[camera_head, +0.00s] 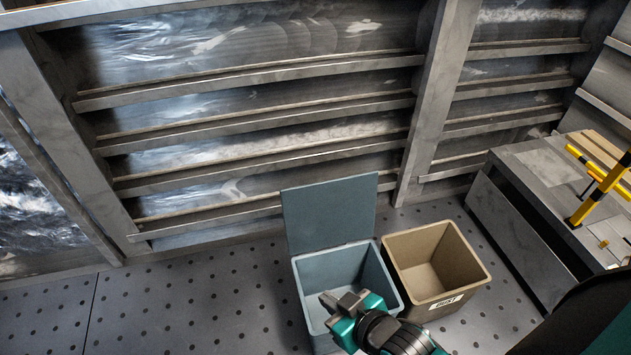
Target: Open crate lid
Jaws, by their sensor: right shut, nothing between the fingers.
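The blue-grey crate (374,268) stands on the floor at the lower middle of the head view. Its lid (329,213) is raised upright at the back edge, leaning toward the wall. The crate's inside shows, and it looks empty where I can see it. My right gripper (329,301) is over the front part of the crate, apart from the lid. It is shut and empty. My gripper and wrist hide part of the crate's front and inside. My left gripper is not in view.
A tan open crate (425,248) with a white label stands close to the right of the blue-grey one. A grey bench (520,220) with a yellow tool (597,195) stands at the right. A slatted metal wall (270,140) is behind. Floor (180,310) at left is clear.

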